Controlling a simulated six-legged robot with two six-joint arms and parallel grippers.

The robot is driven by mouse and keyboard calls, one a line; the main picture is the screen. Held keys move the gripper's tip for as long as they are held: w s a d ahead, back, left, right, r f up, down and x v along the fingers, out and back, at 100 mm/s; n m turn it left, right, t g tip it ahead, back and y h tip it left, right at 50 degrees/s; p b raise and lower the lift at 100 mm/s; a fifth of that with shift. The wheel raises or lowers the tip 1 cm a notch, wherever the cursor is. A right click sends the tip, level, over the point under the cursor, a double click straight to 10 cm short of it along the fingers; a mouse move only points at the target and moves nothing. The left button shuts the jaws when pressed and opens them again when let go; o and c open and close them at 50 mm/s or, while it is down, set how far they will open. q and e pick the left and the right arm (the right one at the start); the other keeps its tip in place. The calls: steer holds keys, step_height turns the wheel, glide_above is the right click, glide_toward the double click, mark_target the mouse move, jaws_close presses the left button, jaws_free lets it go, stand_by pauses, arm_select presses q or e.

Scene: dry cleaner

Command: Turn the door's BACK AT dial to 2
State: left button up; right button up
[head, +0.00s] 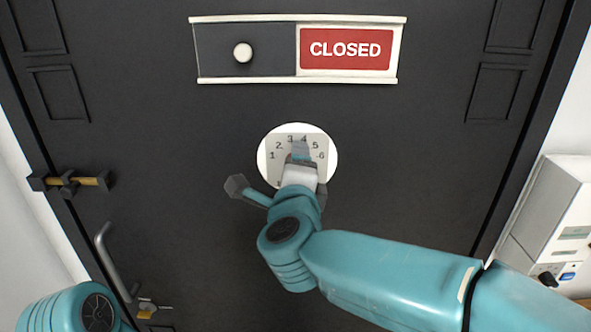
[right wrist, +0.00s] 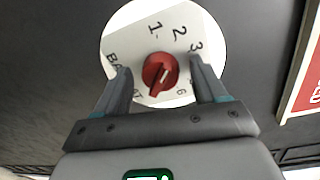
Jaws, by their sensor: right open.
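The BACK AT dial is a round white plate (head: 263,160) on the dark door, with numbers 1 to 6 in an arc. The plate also shows in the right wrist view (right wrist: 128,28), turned, with 1, 2, 3 and 6 readable. My right gripper (head: 300,150) is in front of the dial and hides the knob in the head view. In the right wrist view its open fingers (right wrist: 160,72) stand either side of the knob, apart from it. My left gripper is out of view.
A sliding sign (head: 346,49) reading CLOSED, with a white knob (head: 243,52), is above the dial. At the left are a brass-and-black bolt (head: 75,182) and a grey door handle (head: 112,258). A white cabinet (head: 550,215) stands at the right.

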steer(key=shift+s, duration=0.1)
steer(key=s+r+b, duration=0.1)
steer(key=s+b, duration=0.3)
steer(key=s, duration=1.2)
steer(key=shift+r, duration=0.1)
